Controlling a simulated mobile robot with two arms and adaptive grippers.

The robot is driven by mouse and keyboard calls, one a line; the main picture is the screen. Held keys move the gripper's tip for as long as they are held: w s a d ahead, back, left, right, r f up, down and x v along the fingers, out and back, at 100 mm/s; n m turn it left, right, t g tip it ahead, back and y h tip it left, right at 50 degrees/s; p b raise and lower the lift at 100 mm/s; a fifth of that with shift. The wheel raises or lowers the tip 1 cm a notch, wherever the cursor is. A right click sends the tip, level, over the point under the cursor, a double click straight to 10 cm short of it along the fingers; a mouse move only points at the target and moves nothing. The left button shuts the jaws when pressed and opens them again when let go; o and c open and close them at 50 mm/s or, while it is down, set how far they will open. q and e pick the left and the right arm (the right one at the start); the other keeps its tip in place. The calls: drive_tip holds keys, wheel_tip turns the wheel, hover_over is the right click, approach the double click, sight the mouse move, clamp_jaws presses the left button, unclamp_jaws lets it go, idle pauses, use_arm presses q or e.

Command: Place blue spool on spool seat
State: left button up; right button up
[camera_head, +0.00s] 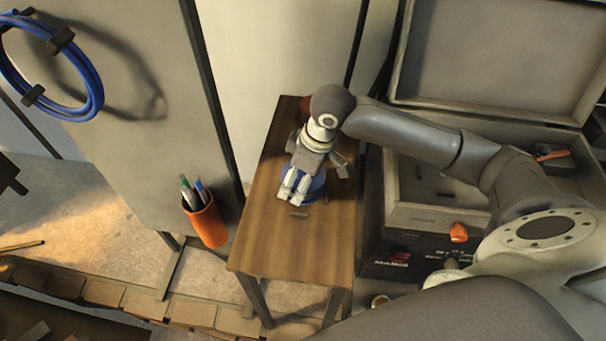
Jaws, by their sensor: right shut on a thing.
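The blue spool (316,190) is at the middle of the small wooden table (265,225), mostly hidden under my right gripper (294,188). My right arm reaches in from the right, and its gripper points down with its fingers shut on the spool. I cannot tell whether the spool touches the table top or is held just above it. The spool seat cannot be made out; it may be hidden by the gripper. A small dark flat mark shows on the table just in front of the fingers. My left gripper is not in view.
An open grey toolbox (430,218) stands close on the table's right, its lid raised. A grey panel (130,100) on the left carries a blue cable coil (85,75) and an orange pen cup (207,224). The table's front part is clear.

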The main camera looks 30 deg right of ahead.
drive_tip(key=shift+d+p+x, duration=0.15)
drive_tip(key=shift+p+x, duration=0.05)
drive_tip(key=shift+x, duration=0.6)
drive_tip(key=shift+d+p+x, duration=0.1)
drive_tip(key=shift+p+x, duration=0.05)
drive_tip(key=shift+x, duration=0.65)
drive_tip(key=shift+s+f, duration=0.1)
drive_tip(key=shift+s, duration=0.05)
drive_tip(key=o, duration=1.6)
drive_tip(key=shift+s+f, duration=0.1)
drive_tip(key=shift+f, duration=0.05)
drive_tip(key=shift+o, duration=0.2)
drive_tip(key=v, duration=1.2)
